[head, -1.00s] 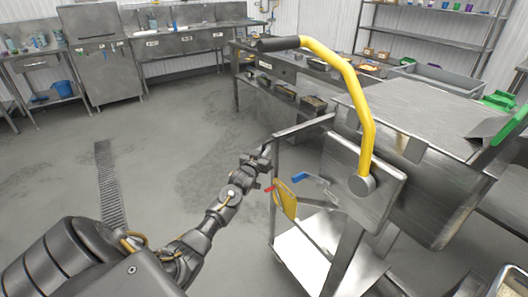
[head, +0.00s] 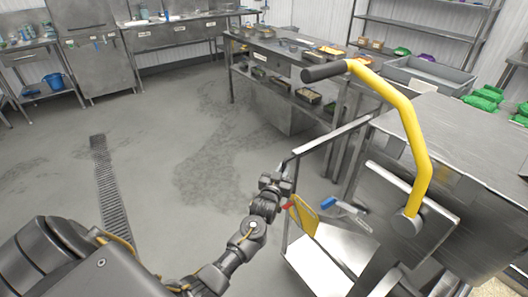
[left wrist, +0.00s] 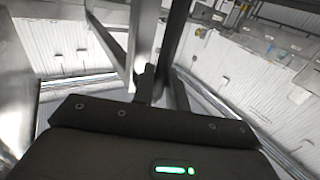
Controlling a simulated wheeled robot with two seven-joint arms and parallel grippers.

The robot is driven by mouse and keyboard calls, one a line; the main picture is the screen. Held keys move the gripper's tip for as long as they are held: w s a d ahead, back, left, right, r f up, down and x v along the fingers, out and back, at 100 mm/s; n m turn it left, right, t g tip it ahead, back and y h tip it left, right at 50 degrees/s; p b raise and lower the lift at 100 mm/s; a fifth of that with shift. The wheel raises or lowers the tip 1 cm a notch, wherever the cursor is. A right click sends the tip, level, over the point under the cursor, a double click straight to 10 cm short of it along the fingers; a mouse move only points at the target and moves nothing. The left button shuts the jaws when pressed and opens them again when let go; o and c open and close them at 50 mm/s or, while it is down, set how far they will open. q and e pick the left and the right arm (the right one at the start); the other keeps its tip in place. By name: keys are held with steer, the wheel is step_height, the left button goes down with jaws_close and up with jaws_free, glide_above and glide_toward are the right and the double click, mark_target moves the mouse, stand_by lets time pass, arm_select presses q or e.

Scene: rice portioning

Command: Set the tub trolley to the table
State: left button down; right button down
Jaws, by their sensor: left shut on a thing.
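The tub trolley is a steel frame with a bent top rail (head: 328,138) and a pale lower shelf (head: 326,262), at the right of the head view. My left gripper (head: 279,181) is at the trolley's near left corner, shut on its frame. In the left wrist view the fingers (left wrist: 160,88) close at a dark upright bar; the exact contact is hard to see. A steel table (head: 292,58) with small trays stands beyond the trolley. My right gripper is out of view.
A yellow lever (head: 412,125) with a black grip rises from a steel plate in front of a steel-topped unit (head: 455,130). Grey floor with a drain grate (head: 108,190) is clear to the left.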

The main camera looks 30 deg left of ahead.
arm_select(q)
steer(key=shift+s+d+r+p, duration=0.1)
steer(key=shift+s+d+p, duration=0.1)
steer(key=shift+d, duration=0.7)
steer(key=shift+s+d+r+p, duration=0.15)
steer(key=shift+s+d+p, duration=0.05)
steer(key=shift+d, duration=0.7)
steer(key=shift+s+d+r+p, duration=0.1)
steer(key=shift+s+d+p, duration=0.1)
steer(key=shift+d, duration=0.7)
steer(key=c, duration=1.5)
jaws_free()
steer(key=shift+d+f, duration=0.1)
steer(key=shift+d, duration=0.1)
steer(key=b+v, duration=0.1)
steer(key=v, duration=1)
steer(key=shift+a, duration=0.2)
steer(key=shift+f, duration=0.1)
